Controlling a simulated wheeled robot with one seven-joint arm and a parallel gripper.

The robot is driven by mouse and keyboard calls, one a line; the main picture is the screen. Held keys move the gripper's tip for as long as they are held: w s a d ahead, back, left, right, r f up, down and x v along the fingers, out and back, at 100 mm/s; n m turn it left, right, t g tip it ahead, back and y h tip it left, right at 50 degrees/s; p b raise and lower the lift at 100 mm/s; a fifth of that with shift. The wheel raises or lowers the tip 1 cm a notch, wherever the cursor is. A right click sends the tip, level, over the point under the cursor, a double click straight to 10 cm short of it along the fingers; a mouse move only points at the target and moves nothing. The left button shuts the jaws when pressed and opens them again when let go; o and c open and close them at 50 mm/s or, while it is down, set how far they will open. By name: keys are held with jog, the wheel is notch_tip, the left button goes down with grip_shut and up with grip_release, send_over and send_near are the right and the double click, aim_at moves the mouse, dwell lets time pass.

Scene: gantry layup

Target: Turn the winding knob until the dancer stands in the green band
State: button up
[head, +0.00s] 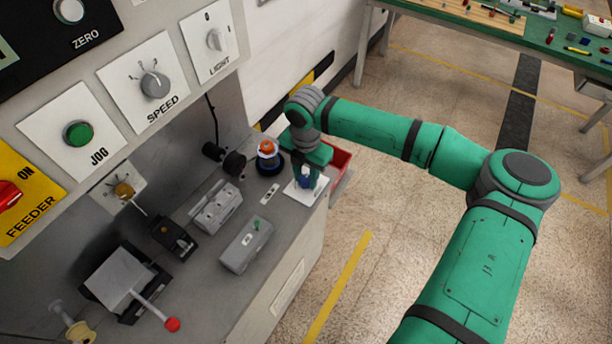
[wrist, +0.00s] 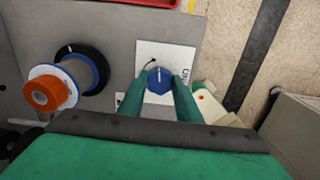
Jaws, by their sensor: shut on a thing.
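The blue winding knob (wrist: 160,84) stands on a white plate (wrist: 148,52) with a curved arrow and partly hidden lettering. A pale mark on the knob's top points to the far side in the wrist view. My gripper (wrist: 160,80) is shut on the knob, with one green finger on each side. In the head view the knob (head: 305,182) shows small under my gripper (head: 305,177), at the bench's far right corner. An orange and white spool (wrist: 55,87) with a blue rim is to the left of the knob. I cannot make out the dancer or a green band.
A red bin (head: 339,160) is just beyond the knob's plate. Grey boxes (head: 247,245) and a red-tipped lever (head: 172,324) are nearer on the bench. The control panel (head: 150,80) rises at the left. Open floor (head: 390,270) is on the right.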

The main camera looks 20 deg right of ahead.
aim_at(306, 179)
jog(key=o, duration=1.1)
jog(key=shift+c, duration=0.2)
notch_tip(306, 179, up, 11)
jog(key=shift+f, duration=0.1)
